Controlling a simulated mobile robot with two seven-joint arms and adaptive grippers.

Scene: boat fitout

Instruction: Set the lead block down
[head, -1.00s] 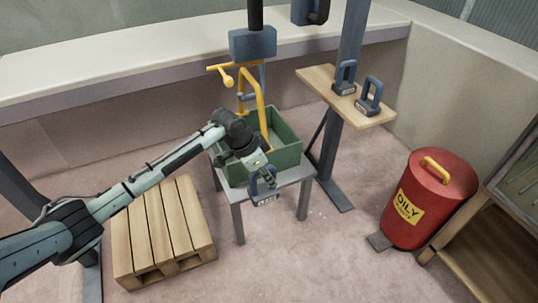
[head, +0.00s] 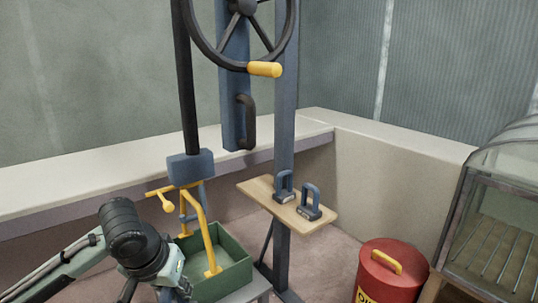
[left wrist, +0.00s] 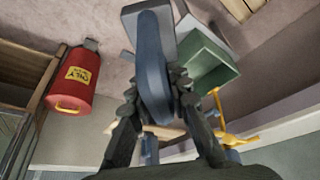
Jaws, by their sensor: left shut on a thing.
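My left gripper (left wrist: 154,86) is shut on the blue handle of a lead block (left wrist: 150,62) in the left wrist view. The handle stands between the dark fingers, and the grey body shows beyond it. In the head view only the upper part of this gripper (head: 173,284) shows at the bottom, left of the green bin (head: 238,272). The fingertips and the held block are cut off there. Two similar blocks with blue handles, a left one (head: 284,187) and a right one (head: 310,203), stand on the wooden shelf (head: 258,188). My right gripper is not in view.
The shelf is fixed to a blue-grey post (head: 286,100) with a black handwheel (head: 204,45). A red oily-waste can (head: 385,275) stands at lower right. A pale ledge (head: 75,210) runs along the wall.

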